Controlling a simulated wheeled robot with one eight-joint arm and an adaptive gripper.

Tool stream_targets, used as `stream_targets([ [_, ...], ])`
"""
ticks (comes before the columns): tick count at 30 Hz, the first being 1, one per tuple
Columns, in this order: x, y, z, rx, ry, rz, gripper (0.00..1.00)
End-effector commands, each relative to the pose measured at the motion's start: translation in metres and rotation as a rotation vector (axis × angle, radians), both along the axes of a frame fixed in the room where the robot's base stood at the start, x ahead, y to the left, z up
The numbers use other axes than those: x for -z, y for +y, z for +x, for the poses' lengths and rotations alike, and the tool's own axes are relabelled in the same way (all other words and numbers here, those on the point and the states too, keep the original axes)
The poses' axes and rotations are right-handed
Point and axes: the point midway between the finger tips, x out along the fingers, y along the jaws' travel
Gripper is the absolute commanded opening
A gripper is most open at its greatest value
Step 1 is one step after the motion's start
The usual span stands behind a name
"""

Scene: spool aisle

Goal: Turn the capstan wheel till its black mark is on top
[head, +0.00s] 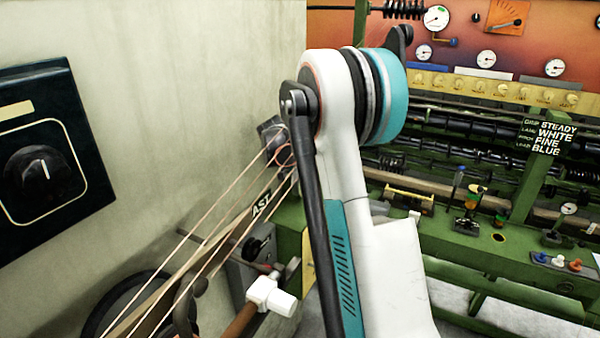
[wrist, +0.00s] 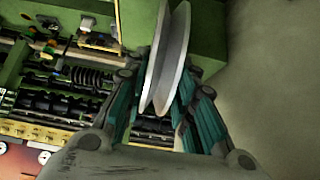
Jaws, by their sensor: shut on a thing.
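In the wrist view a pale grey grooved wheel (wrist: 168,55), seen nearly edge-on, stands between the teal-padded fingers of my gripper (wrist: 166,82). I take it for the capstan wheel. My gripper is shut on it, with a finger on each side of its rim. The top of the wheel runs out of the picture. No black mark shows on the part of the wheel in view. In the head view my arm fills the middle and hides both the wheel and my gripper.
A green machine (head: 490,245) with gauges, rollers and small knobs stands behind and right of my arm. At left are a pale wall (head: 170,60), a black dial panel (head: 45,160) and taut belts (head: 225,225). A white-ended handle (head: 270,296) sits close to my arm.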

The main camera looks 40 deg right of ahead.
Motion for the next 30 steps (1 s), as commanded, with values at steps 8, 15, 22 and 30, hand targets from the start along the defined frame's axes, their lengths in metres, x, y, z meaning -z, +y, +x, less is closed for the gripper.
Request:
stream_targets([
  [8, 0.0, 0.001, 0.0, 0.0, -0.002, -0.005, 0.0],
  [15, 0.0, 0.0, 0.0, 0.0, -0.002, -0.005, 0.45],
  [22, 0.0, 0.0, 0.0, 0.0, -0.002, -0.005, 0.45],
  [30, -0.012, 0.01, -0.004, -0.001, -0.002, -0.005, 0.45],
])
